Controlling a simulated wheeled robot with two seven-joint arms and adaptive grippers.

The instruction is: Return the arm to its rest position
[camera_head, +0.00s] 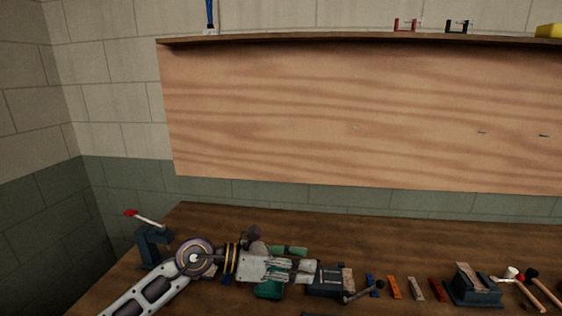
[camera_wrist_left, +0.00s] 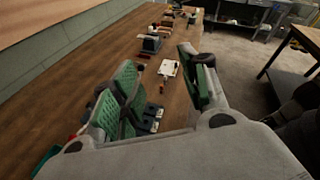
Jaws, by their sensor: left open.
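My left arm reaches in from the lower left of the head view, over the wooden workbench (camera_head: 345,225). Its gripper (camera_head: 303,270) points right, above or near the dark vise (camera_head: 322,283); I cannot tell the exact height. In the left wrist view the two green-padded fingers (camera_wrist_left: 158,75) stand well apart, and nothing is held between them. The bench runs away beyond them. My right arm and gripper are not in view.
A blue-grey clamp (camera_head: 150,247) with a red-tipped handle stands left of my arm. Several small coloured bars, a dark block (camera_head: 475,287) and hammers (camera_head: 535,290) lie to the right. A wooden board (camera_head: 350,110) covers the wall behind. The back strip of the bench is clear.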

